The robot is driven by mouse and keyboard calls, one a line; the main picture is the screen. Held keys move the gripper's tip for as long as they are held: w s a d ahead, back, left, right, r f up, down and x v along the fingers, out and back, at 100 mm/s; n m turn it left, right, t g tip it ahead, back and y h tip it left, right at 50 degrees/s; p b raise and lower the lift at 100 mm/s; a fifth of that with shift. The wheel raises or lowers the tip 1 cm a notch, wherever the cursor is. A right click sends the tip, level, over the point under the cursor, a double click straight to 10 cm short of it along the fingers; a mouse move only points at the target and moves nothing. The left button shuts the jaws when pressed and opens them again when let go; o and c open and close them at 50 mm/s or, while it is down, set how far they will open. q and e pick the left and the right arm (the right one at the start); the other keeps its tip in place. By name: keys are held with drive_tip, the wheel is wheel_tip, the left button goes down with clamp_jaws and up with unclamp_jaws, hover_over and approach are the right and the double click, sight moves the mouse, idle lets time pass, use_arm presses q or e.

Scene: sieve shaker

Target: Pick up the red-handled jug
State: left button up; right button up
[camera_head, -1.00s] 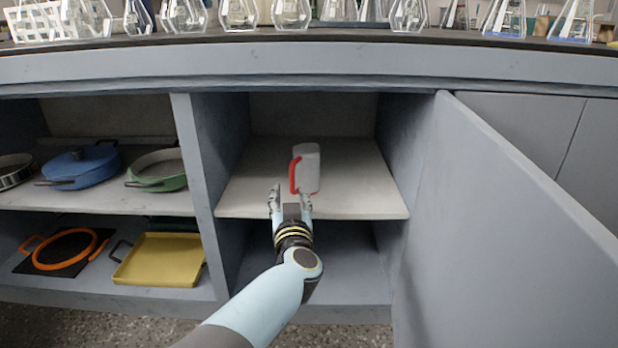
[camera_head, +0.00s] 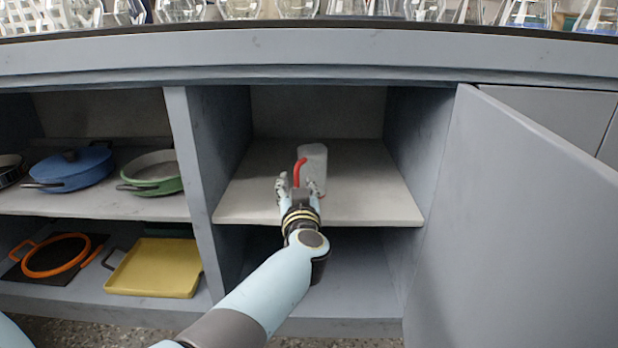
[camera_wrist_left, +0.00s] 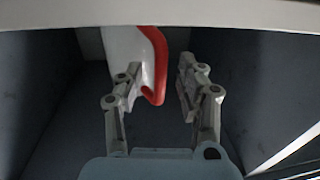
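The white jug (camera_head: 316,165) with a red handle (camera_head: 298,171) stands upright on the middle shelf of the open cabinet. My left gripper (camera_head: 298,186) is just in front of it, its two fingers apart and empty. In the left wrist view, the jug (camera_wrist_left: 122,45) is at the upper left. Its red handle (camera_wrist_left: 157,68) shows in the gap between the open fingers of my left gripper (camera_wrist_left: 158,78), closer to the left finger. I cannot tell whether a finger touches the jug. My right gripper is not in view.
The shelf (camera_head: 370,205) is otherwise bare, with walls on both sides. An open door (camera_head: 510,220) stands at the right. Left compartments hold a blue pot (camera_head: 70,170), a green pan (camera_head: 152,173) and a yellow tray (camera_head: 157,267). Glassware lines the counter above.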

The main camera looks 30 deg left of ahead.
use_arm(q)
clamp_jaws()
drive_tip(key=shift+r, duration=0.25)
idle(0.6)
